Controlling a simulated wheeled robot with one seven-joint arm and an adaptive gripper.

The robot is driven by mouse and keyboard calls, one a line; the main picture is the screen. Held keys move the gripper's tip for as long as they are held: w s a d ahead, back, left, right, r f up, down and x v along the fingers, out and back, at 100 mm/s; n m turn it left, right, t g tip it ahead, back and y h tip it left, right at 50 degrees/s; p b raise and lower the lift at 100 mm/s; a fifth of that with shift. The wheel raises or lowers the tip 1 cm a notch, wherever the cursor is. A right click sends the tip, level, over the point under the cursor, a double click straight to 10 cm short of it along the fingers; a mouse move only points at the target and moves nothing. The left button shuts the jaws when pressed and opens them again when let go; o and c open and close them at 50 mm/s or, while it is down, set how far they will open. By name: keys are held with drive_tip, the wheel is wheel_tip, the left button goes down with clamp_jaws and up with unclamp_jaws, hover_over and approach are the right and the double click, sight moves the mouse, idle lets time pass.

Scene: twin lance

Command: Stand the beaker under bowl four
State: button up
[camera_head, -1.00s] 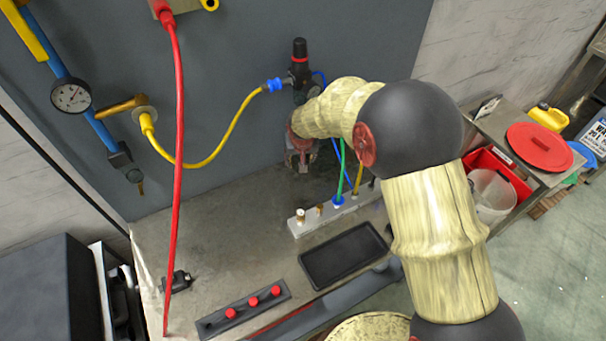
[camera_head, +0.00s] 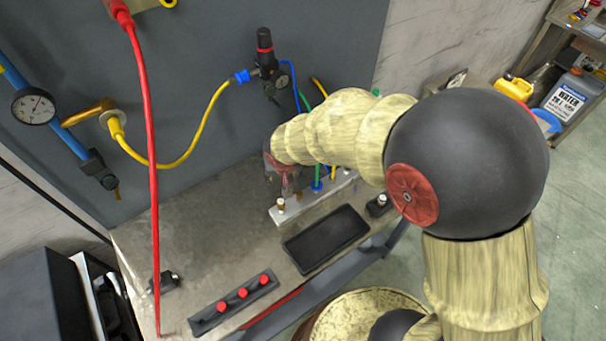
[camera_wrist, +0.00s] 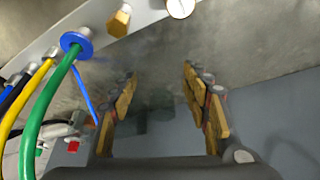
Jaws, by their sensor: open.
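My gripper (camera_head: 287,182) is over the bench top beside the pale manifold block (camera_head: 308,200), partly hidden by my arm. In the wrist view my gripper (camera_wrist: 158,88) has its fingers apart, with nothing clearly held between them. The block (camera_wrist: 50,38) crosses the upper left there, apart from the fingers. I cannot make out a beaker in the current views; my arm covers the right side of the bench. No bowl marked four can be picked out.
A black regulator with a gauge (camera_head: 265,52) is on the grey panel. A red hose (camera_head: 147,130) hangs in front at left. A black tray (camera_head: 325,238) and a red-knobbed strip (camera_head: 235,300) lie on the bench (camera_head: 195,245). Bare bench lies left of the block.

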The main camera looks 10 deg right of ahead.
drive_tip(key=s+d+r, duration=0.6)
drive_tip(key=s+r, duration=0.1)
drive_tip(key=r, duration=0.3)
drive_tip(key=s+d+r, duration=0.6)
drive_tip(key=s+r, duration=0.1)
drive_tip(key=r, duration=0.3)
drive_tip(key=s+d+r+t, duration=0.1)
drive_tip(key=s+r, duration=0.2)
drive_tip(key=s, duration=0.6)
drive_tip(key=shift+s+d, duration=0.15)
drive_tip(key=shift+d, duration=0.15)
drive_tip(key=shift+c, duration=0.5)
